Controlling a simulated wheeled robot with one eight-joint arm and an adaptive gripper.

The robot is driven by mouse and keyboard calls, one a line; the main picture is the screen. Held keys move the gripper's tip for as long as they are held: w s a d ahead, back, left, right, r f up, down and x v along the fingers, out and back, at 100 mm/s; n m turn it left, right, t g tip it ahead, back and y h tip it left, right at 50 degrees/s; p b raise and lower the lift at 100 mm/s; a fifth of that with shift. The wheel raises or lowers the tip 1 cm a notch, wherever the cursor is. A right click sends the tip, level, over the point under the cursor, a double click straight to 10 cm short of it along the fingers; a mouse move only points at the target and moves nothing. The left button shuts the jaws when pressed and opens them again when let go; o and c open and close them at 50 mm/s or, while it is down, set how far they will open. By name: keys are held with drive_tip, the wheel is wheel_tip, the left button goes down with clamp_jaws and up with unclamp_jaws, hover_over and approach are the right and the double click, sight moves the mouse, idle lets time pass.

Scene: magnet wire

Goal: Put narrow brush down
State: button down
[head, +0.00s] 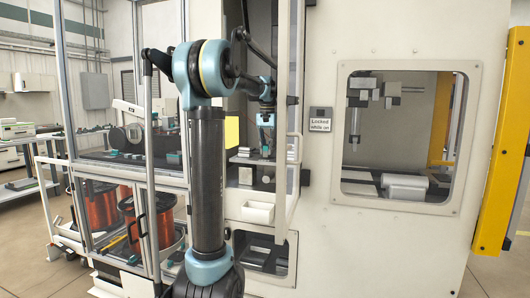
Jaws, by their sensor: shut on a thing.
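My gripper (266,132) points down inside the open bay of the white machine, at the end of my raised arm. It is small in the head view, and its fingers are shut on a thin dark thing below them, which I take to be the narrow brush (266,147). The brush's bristles and outline are too small to make out. The held thing is over or just beside a small grey ledge (245,160) with light blocks on it. I cannot tell whether it touches the ledge.
A white open tray (257,213) sticks out below the bay. A glazed door frame with a handle (294,150) stands close on the right of my gripper. Copper wire spools (101,207) sit behind glass at left. A yellow panel (232,131) is behind my arm.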

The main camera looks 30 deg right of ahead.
drive_tip(key=shift+f, duration=0.35)
drive_tip(key=c, duration=1.5)
unclamp_jaws()
drive_tip(key=shift+f, duration=0.1)
drive_tip(key=shift+o, duration=0.2)
wheel_tip(320, 180, up, 12)
